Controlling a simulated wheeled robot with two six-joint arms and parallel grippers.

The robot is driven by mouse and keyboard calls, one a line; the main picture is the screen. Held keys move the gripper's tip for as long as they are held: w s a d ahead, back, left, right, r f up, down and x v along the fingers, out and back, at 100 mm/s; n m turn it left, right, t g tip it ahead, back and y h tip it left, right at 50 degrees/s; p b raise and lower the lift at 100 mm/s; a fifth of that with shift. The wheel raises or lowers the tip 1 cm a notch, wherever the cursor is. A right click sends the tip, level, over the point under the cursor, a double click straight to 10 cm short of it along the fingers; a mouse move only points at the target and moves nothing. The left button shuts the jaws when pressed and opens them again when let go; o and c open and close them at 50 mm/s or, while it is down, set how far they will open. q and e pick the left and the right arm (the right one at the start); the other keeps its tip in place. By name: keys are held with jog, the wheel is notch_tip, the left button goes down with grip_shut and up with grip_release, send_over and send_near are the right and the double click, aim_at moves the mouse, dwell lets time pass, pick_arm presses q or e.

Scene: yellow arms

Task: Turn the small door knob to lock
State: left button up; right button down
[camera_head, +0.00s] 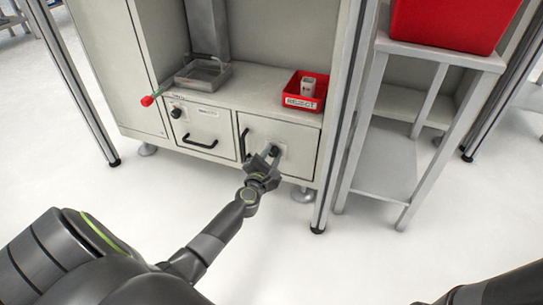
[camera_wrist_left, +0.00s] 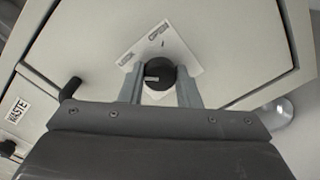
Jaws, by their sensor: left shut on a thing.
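The small black door knob (camera_wrist_left: 160,70) is on the right lower cabinet door (camera_head: 305,148), in front of a white label plate (camera_wrist_left: 150,42) marked LOCK and OPEN. In the left wrist view the knob sits between the two grey fingers of my left gripper (camera_wrist_left: 160,88), one on each side. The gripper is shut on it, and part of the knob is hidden. In the head view my left gripper (camera_head: 272,155) reaches the same door from below. My right gripper is out of view; only part of that arm shows at the bottom right.
The door has a black handle (camera_head: 244,145) on its left. A drawer marked WASTE (camera_wrist_left: 18,108) with another handle and knob is further left. A red bin (camera_head: 304,91) and a grey tray (camera_head: 203,75) stand above. A metal post (camera_head: 340,110) and shelf stand right.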

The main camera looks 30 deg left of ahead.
pick_arm(q)
jog(key=o, duration=1)
jog(key=shift+p+v, duration=0.9)
jog(key=shift+v, duration=2.85)
